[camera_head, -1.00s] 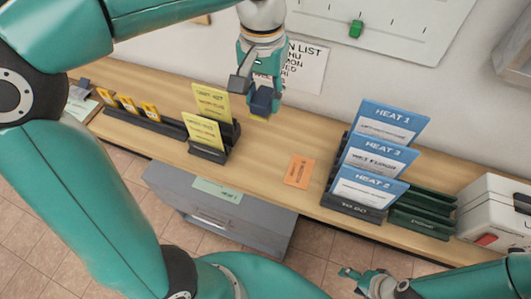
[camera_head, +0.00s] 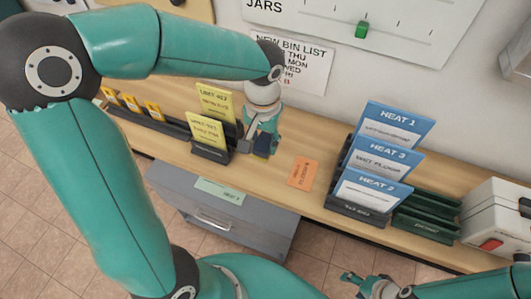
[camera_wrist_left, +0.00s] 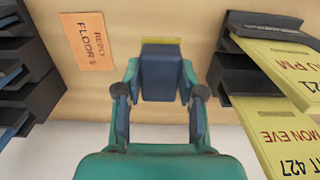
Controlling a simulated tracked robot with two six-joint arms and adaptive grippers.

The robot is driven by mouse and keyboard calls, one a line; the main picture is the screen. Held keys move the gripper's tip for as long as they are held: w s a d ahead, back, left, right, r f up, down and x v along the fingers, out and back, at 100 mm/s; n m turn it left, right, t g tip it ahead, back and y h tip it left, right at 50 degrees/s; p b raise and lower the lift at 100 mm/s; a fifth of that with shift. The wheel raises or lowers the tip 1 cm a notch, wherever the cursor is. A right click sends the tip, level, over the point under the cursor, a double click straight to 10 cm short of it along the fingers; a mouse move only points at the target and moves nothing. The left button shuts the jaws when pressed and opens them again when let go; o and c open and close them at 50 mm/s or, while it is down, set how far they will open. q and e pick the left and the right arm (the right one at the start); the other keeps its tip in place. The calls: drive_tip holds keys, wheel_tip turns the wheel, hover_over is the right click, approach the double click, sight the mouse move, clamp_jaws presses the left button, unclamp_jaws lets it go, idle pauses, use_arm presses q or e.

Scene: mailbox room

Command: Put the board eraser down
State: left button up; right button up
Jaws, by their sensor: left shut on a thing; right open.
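The board eraser, a dark blue block with a yellow underside, is in the left wrist view (camera_wrist_left: 161,75) between the two fingers of my left gripper (camera_wrist_left: 160,98). In the head view the eraser (camera_head: 264,147) is partly hidden by the left gripper (camera_head: 262,141), which points down and is shut on it. It is low over the wooden counter (camera_head: 255,178), just right of the yellow card holder; I cannot tell whether it touches the wood. My right gripper (camera_head: 358,283) is open and empty at the bottom of the head view.
Yellow cards (camera_head: 207,130) stand in a black holder close left of the gripper. An orange card (camera_head: 303,172) lies to the right. Blue heat cards (camera_head: 375,160) stand in a rack farther right, beside green slots (camera_head: 428,217) and a white box (camera_head: 495,215). The counter around the orange card is clear.

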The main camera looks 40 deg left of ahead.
sight(264, 154)
use_arm(q)
wheel_tip(264, 154, down, 4)
drive_tip(key=shift+f, duration=0.7)
clamp_jaws()
drive_tip(key=o, duration=1.1)
unclamp_jaws()
drive_tip(key=shift+f, duration=0.1)
wheel_tip(264, 154, up, 17)
drive_tip(key=shift+f, duration=0.15)
